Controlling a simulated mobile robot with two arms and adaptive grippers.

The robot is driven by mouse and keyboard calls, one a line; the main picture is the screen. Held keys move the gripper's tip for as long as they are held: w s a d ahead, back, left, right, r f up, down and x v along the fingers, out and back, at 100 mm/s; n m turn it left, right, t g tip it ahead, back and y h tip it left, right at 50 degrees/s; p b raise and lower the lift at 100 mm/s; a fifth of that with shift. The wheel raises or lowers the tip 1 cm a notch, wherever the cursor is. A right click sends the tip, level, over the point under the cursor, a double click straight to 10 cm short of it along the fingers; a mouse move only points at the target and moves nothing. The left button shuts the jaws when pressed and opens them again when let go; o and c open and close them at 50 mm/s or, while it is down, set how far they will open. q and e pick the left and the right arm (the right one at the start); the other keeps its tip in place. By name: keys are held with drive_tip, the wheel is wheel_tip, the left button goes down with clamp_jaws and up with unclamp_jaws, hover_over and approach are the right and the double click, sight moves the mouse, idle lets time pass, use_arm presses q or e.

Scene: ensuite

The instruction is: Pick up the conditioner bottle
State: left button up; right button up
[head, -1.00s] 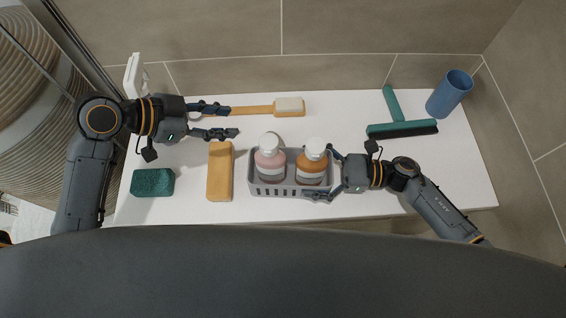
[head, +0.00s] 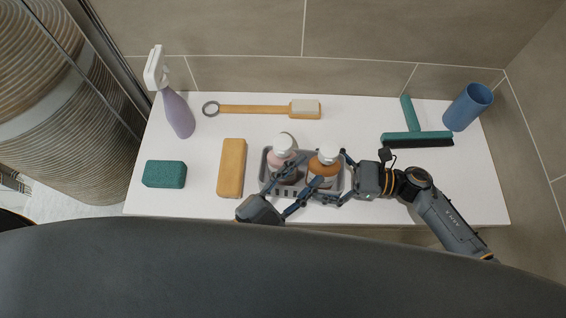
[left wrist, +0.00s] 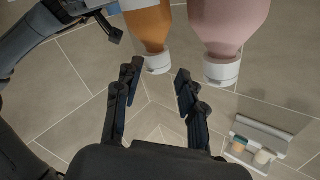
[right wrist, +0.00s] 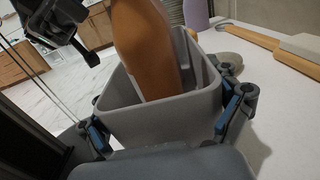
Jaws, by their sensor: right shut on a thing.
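A grey caddy (head: 281,193) stands on the white ledge. It holds a pink bottle (head: 276,160) and an amber bottle (head: 321,167), both upright with white caps; I cannot read which is conditioner. My left gripper (head: 311,171) is open at the caddy's front, its fingers reaching over it by the bottles. In the left wrist view, the amber bottle (left wrist: 150,28) and pink bottle (left wrist: 230,30) appear inverted, the amber cap between and just beyond the open fingertips. My right gripper (right wrist: 166,118) is shut on the caddy's end, fingers on either side; the amber bottle (right wrist: 146,50) stands inside.
A yellow sponge (head: 231,168) and green sponge (head: 165,174) lie left of the caddy. A purple spray bottle (head: 178,113) and wooden brush (head: 255,110) are behind. A green squeegee (head: 416,138) and blue cup (head: 467,107) are right. The wall stands behind the ledge.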

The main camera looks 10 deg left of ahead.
sight(275, 161)
use_arm(q)
drive_tip(key=s+d+f+n+y, duration=0.1)
drive_tip(key=s+d+f+y, duration=0.15)
drive_tip(key=f, duration=0.35)
drive_tip(key=a+r+n+t+y, duration=0.3)
drive_tip(key=a+r+n+y, duration=0.2)
drive_tip(key=n+y, duration=0.9)
drive_tip(key=w+a+n+h, duration=0.1)
drive_tip(key=w+a, duration=0.1)
drive_tip(key=w, duration=1)
drive_tip(key=shift+a+r, duration=0.15)
drive_tip(key=shift+a, duration=0.2)
clamp_jaws()
